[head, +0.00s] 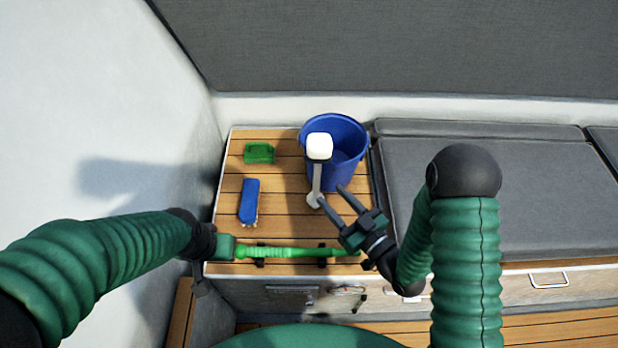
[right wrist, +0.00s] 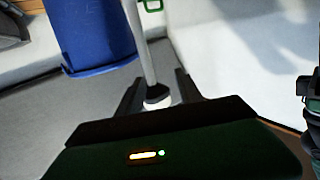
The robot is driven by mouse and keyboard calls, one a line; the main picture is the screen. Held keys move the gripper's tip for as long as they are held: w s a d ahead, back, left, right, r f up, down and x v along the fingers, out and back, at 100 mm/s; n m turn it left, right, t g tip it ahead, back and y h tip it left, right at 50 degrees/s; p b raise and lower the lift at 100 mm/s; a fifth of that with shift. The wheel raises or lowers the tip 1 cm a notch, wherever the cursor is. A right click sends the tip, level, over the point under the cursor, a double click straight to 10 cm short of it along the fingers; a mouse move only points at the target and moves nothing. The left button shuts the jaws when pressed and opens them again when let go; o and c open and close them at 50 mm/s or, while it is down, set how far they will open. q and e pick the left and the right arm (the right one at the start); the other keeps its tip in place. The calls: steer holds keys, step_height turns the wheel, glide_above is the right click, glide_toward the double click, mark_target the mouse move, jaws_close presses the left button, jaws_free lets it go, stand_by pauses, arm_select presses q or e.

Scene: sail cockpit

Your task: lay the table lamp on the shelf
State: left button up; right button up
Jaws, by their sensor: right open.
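The table lamp stands upright on the slatted wooden shelf (head: 285,228), with a white head (head: 319,146), a thin grey stem (head: 317,180) and a small round foot. My right gripper (head: 331,192) is open and empty, its fingertips near the lamp's lower part in the head view. In the right wrist view the lamp's stem (right wrist: 143,50) and white end show between the two fingers; I cannot tell how far beyond them. My left gripper (head: 222,247) is at the shelf's left front, against the end of a bright green rod. Its fingers are not clear.
A blue bucket (head: 350,145) stands right behind the lamp. A green box-like item (head: 259,152) and a blue item (head: 250,197) lie to the left. The bright green rod (head: 290,252) lies along the front edge. Grey cushions (head: 500,185) are at right; a white wall bounds the left.

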mark_target(320, 169)
steer(key=w, duration=0.5)
steer(key=shift+a+f, duration=0.1)
steer(key=shift+f, duration=0.05)
steer(key=x, duration=0.4)
steer(key=b+x, duration=0.1)
steer(key=x, duration=0.1)
steer(key=shift+a+r, duration=0.2)
steer(key=shift+a, duration=0.4)
steer(key=shift+w, duration=0.2)
steer(key=shift+d, duration=0.55)
steer(key=shift+c, duration=0.2)
steer(key=shift+d, duration=0.15)
steer(key=shift+c, duration=3.5)
steer(key=shift+a, duration=0.5)
jaws_close()
arm_select(q)
steer(key=shift+d+f, duration=0.2)
steer(key=shift+d, duration=0.3)
steer(key=shift+d+f, duration=0.2)
steer(key=shift+d, duration=0.25)
arm_select(e)
steer(key=shift+d, duration=0.1)
arm_select(q)
steer(key=shift+d, duration=0.2)
arm_select(e)
steer(key=shift+d, duration=0.2)
arm_select(q)
steer(key=shift+a, duration=0.1)
arm_select(e)
steer(key=shift+a, duration=0.15)
